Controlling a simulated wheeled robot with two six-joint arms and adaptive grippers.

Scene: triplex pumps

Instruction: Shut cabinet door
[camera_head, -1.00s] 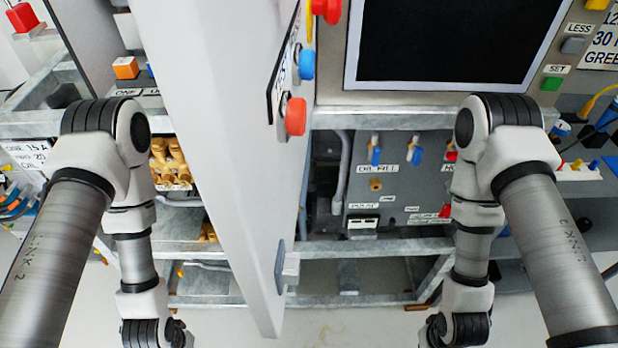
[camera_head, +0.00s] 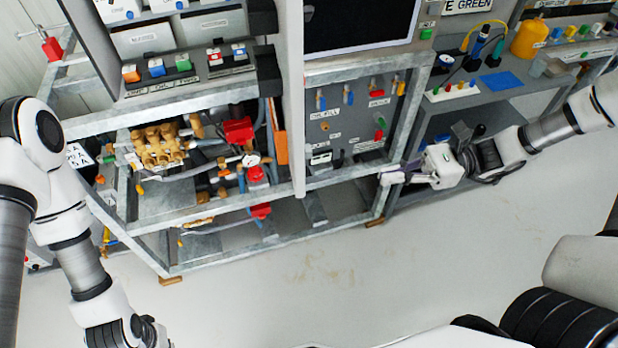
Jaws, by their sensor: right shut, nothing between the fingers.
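The cabinet door (camera_head: 293,110) is a tall white panel in the middle of the head view. It shows almost edge-on and stands out from the cabinet's frame, so it is open. Its top is outside the picture. My right gripper (camera_head: 390,179) is at the end of the arm that reaches in from the right. It is shut and empty, in front of the frame's lower right corner, right of the door and apart from it. My left arm comes down at the left edge; its gripper fingers are out of view below.
The open frame left of the door holds a brass-coloured pump (camera_head: 160,147), pipes and red valves (camera_head: 238,130). A grey control panel (camera_head: 345,118) sits right of the door. A side bench (camera_head: 480,95) with a yellow container (camera_head: 529,40) stands farther right. The floor (camera_head: 330,265) in front is clear.

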